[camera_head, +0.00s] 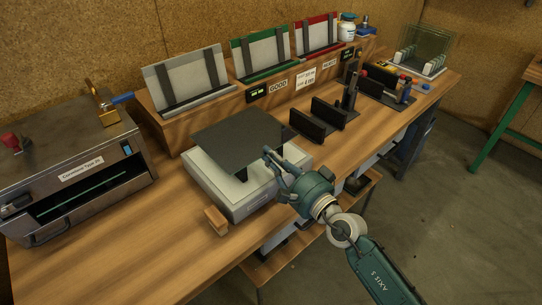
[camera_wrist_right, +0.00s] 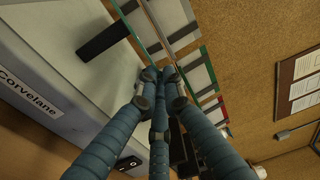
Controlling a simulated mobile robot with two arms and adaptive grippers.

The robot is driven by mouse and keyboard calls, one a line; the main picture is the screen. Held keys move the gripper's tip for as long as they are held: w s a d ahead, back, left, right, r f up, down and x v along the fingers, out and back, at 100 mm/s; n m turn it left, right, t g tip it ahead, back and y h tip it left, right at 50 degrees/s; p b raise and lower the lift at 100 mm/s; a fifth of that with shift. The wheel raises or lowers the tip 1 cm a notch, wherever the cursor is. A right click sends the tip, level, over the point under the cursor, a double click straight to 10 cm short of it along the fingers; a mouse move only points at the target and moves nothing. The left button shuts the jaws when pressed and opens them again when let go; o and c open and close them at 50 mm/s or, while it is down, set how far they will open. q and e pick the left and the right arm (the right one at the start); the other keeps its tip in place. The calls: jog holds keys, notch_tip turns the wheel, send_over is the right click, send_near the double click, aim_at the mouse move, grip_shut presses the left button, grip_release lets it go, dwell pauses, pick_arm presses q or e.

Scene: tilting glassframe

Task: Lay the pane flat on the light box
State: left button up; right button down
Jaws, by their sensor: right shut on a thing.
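The dark grey pane (camera_head: 238,138) is in the middle of the head view, over the back part of the white light box (camera_head: 210,182). It looks nearly level, and part of the light box's top shows in front of it. I cannot tell whether it touches the box. My right gripper (camera_head: 272,160) is shut on the pane's near right edge. In the right wrist view my right gripper's fingers (camera_wrist_right: 160,74) meet at the pane's edge, and the light box (camera_wrist_right: 55,60) lies to the left. My left gripper is not in view.
A metal machine (camera_head: 70,165) with a slot stands at the left. Racks marked good (camera_head: 262,58) and reject (camera_head: 317,36) stand behind. Black upright holders (camera_head: 320,120) are to the right. A small wooden block (camera_head: 216,221) lies before the box. Bare bench (camera_head: 130,240) shows at front left.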

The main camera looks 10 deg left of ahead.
dwell(0.7)
jog(key=c, duration=1.8)
grip_release()
jog(key=shift+s+d+f, duration=0.15)
jog(key=shift+f, duration=0.2)
jog(key=v, duration=1.1)
jog(key=shift+s+d+r, duration=0.25)
